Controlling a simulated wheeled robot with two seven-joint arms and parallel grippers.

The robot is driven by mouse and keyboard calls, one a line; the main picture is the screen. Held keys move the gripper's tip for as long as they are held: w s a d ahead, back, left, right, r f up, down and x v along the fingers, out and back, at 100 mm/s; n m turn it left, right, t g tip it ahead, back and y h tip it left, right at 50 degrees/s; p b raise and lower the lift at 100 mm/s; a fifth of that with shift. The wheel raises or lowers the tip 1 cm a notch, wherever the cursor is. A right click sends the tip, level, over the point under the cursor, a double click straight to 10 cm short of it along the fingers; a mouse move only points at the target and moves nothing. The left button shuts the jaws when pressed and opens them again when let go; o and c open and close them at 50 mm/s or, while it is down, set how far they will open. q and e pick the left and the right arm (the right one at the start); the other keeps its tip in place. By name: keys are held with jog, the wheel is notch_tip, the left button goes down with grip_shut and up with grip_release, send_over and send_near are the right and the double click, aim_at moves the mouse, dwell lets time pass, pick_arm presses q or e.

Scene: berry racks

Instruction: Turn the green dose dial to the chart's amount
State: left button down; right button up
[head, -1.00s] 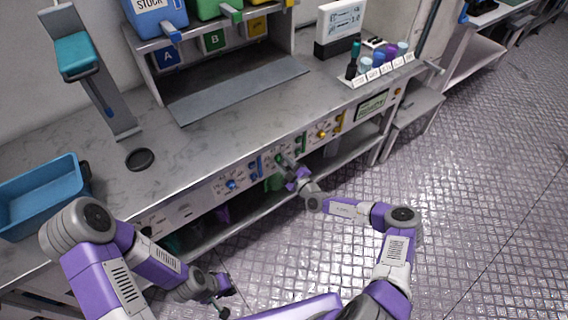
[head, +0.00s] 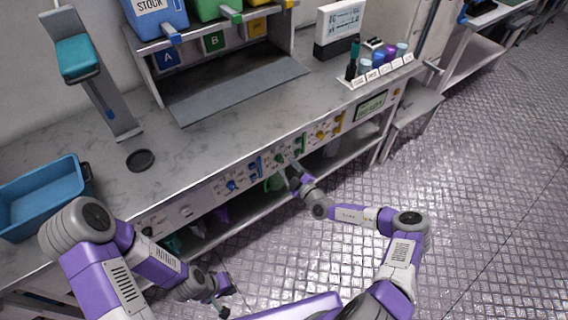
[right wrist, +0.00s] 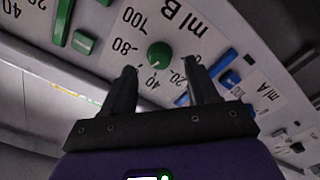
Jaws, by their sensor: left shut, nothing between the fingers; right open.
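The green dose dial (right wrist: 159,55) is a round knob on a white panel marked "ml B", upside down in the right wrist view. Numbers 20, 40, 80 and 100 can be read around it; its exact setting is hard to tell. It shows small in the head view (head: 280,159). My right gripper (right wrist: 158,72) is open, its fingers pointing at the dial, one on each side; contact cannot be told. It also shows in the head view (head: 288,166). My left gripper (head: 225,297) is shut and empty, low in front of the bench. A chart (head: 341,22) stands at the back, its writing too small to read.
A blue dial (head: 232,185) and a yellow dial (head: 322,134) sit on the same bench front. A green slider (right wrist: 84,42) and a blue slider (right wrist: 229,79) flank the green dial. A small screen (head: 371,106) is further right. Open floor lies in front.

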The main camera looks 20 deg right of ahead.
jog(key=v, duration=0.4)
jog(key=shift+s+d+p, duration=0.1)
jog(key=shift+s+p, duration=0.2)
jog(key=shift+p, duration=0.05)
